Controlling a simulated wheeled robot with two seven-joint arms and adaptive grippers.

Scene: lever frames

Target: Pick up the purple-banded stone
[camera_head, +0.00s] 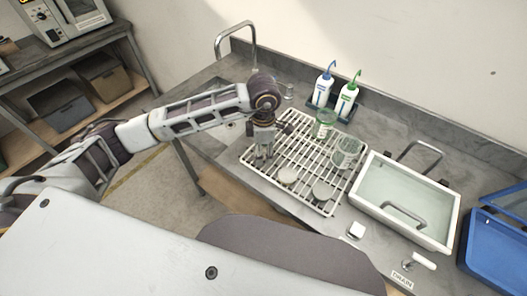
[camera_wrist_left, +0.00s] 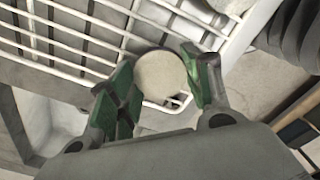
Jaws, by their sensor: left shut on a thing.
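My left gripper (camera_head: 263,153) is over the left side of the white wire rack (camera_head: 268,177), pointing down. In the left wrist view its green-padded fingers are shut on a pale, round, stone-like piece (camera_wrist_left: 160,76). The rack's wires show behind the piece; I cannot tell whether it touches them. No purple band can be made out on it. Two other pale round pieces lie on the rack, one nearer the gripper (camera_head: 288,175) and one further right (camera_head: 322,191); no band shows on these either. My right gripper is not in view.
Two clear glass vessels (camera_head: 325,122) (camera_head: 346,152) stand on the rack. A white basin of liquid (camera_head: 403,194) stands to the right, then a blue crate (camera_head: 497,243). A curved tap rises behind.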

